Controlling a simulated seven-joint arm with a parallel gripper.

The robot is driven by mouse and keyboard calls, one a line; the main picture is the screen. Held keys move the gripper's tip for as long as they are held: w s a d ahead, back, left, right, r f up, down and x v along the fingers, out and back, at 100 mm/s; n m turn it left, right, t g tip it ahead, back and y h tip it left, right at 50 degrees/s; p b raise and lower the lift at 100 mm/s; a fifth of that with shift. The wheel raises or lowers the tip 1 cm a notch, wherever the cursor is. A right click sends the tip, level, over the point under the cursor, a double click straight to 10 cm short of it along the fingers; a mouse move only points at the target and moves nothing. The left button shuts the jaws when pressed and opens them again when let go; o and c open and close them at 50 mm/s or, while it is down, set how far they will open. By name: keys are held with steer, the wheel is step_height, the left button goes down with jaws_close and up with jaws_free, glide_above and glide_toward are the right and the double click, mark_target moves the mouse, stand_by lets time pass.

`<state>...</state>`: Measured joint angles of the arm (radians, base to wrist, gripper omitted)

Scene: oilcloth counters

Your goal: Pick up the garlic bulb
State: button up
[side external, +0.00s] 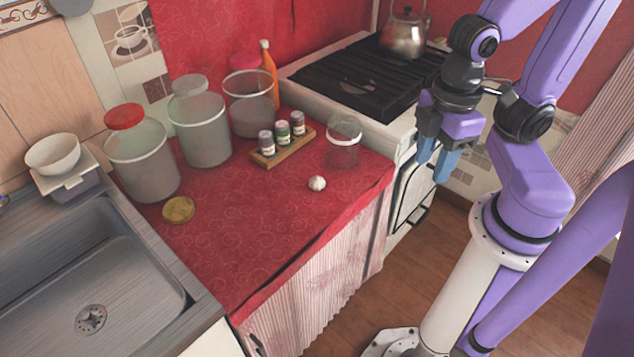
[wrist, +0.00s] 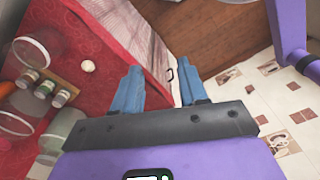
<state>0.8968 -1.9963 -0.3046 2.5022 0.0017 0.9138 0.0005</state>
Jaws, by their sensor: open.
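The garlic bulb (side external: 317,183) is small, white and round. It sits on the red oilcloth counter (side external: 250,215) near its front right part, in front of a clear glass jar. In the wrist view the garlic bulb (wrist: 88,66) shows at the left on the red cloth, outside the space between my fingers. My gripper (side external: 436,165) has blue fingers and is open and empty. It hangs to the right of the counter, beside the stove, apart from the bulb. In the wrist view my gripper (wrist: 160,85) has its two fingers spread, with the counter's edge and floor behind them.
A glass jar (side external: 343,145) stands just behind the bulb. A wooden rack (side external: 283,148) with small spice jars is to its left. Large canisters (side external: 140,160) line the back. A yellow lid (side external: 179,210) lies near the sink (side external: 80,275). The stove (side external: 365,80) holds a kettle (side external: 404,35).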

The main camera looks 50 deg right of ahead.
stand_by(0.4)
steer(key=o, duration=0.6)
